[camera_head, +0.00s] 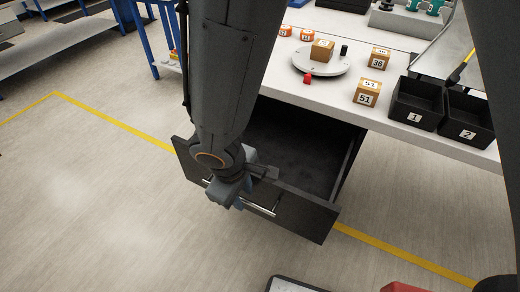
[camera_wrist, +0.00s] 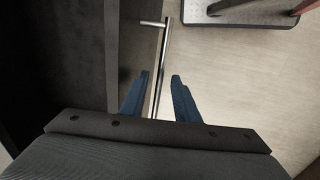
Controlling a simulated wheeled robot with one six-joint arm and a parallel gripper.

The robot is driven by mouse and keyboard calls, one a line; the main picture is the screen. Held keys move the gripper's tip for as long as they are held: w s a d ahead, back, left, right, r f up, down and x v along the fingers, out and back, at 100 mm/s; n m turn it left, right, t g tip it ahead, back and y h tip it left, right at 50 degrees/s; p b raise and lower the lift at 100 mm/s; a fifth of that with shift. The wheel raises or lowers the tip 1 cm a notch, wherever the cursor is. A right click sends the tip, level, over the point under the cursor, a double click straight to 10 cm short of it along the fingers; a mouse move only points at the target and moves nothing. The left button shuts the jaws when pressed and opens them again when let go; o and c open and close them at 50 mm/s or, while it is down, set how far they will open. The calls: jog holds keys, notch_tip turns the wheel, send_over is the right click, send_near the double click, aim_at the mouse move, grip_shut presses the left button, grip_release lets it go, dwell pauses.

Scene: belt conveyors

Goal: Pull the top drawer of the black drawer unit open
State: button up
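The black drawer unit's top drawer (camera_head: 308,216) stands pulled out from under the white worktop, and its dark interior looks empty. Its silver bar handle (camera_head: 262,209) runs along the drawer front. The handle also shows in the wrist view (camera_wrist: 165,45). My gripper (camera_head: 236,197) is at the drawer front by the handle, and my arm covers part of the front. In the wrist view my gripper's two blue fingers (camera_wrist: 160,76) are apart, one on each side of the bar, with gaps visible between the fingers and the bar.
The worktop (camera_head: 300,92) carries numbered boxes (camera_head: 367,92), a round turntable (camera_head: 322,62), a small red cube (camera_head: 308,79) and black bins (camera_head: 416,104). A blue-framed rack (camera_head: 155,45) stands behind. The floor at left is clear, with yellow lines.

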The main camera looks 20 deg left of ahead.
notch_tip(320, 180, up, 8)
jog(key=s, duration=0.1)
jog(key=shift+s+f+p, duration=0.15)
jog(key=shift+s+p, duration=0.1)
jog(key=shift+p, duration=0.05)
dwell(0.3)
dwell(0.3)
jog(key=w+d+r+m+g, duration=0.1)
jog(key=w+d+m, duration=0.35)
jog(key=d, duration=0.45)
jog(key=w+d+r+m, duration=0.2)
jog(key=w+d+m, duration=0.3)
jog(key=d, duration=0.4)
jog(key=d+r+m, duration=0.1)
jog(key=d+m, duration=0.5)
jog(key=d, duration=1.2)
jog(key=shift+d+r+m+g, duration=0.2)
jog(key=shift+r+m+g, duration=0.15)
jog(key=shift+g, duration=0.05)
jog(key=shift+s+a, duration=0.1)
jog(key=shift+a, duration=0.05)
